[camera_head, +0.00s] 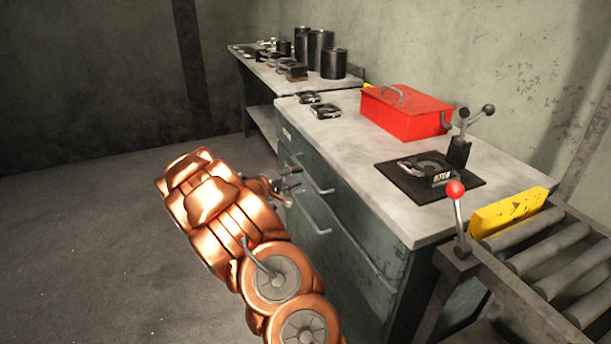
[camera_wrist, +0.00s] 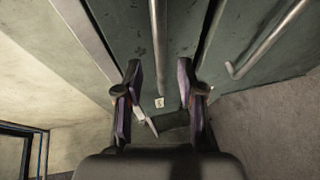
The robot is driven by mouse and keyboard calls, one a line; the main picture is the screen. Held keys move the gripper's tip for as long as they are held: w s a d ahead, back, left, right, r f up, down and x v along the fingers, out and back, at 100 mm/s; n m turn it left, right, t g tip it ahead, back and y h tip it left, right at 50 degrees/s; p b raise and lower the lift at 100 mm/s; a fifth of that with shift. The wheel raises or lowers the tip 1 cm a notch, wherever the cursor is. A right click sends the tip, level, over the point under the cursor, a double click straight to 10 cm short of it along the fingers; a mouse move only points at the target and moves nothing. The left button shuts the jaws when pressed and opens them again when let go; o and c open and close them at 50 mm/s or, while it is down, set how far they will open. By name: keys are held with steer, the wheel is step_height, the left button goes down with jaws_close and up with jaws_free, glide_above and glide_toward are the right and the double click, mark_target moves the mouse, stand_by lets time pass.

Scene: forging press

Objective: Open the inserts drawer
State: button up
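The grey-green cabinet (camera_head: 345,215) has drawers with bar handles on its front, and these look closed. The upper handle (camera_head: 313,176) and a lower handle (camera_head: 308,214) show in the head view. My gripper (camera_head: 287,184) is at the cabinet front, close to these handles. In the wrist view, my gripper (camera_wrist: 160,68) has its two fingers wide apart. The upper handle (camera_wrist: 156,45) ends in the gap between them, with no clear contact.
The worktop (camera_head: 355,165) holds a red toolbox (camera_head: 405,110), black die blocks (camera_head: 325,110) and a lever fixture (camera_head: 459,150). A roller conveyor (camera_head: 535,245) with a red-knobbed lever (camera_head: 455,190) stands at the right. The floor (camera_head: 90,240) at left is clear.

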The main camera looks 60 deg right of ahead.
mark_target(305, 171)
steer(key=shift+x, duration=2.6)
jaws_close()
steer(key=shift+f, duration=0.1)
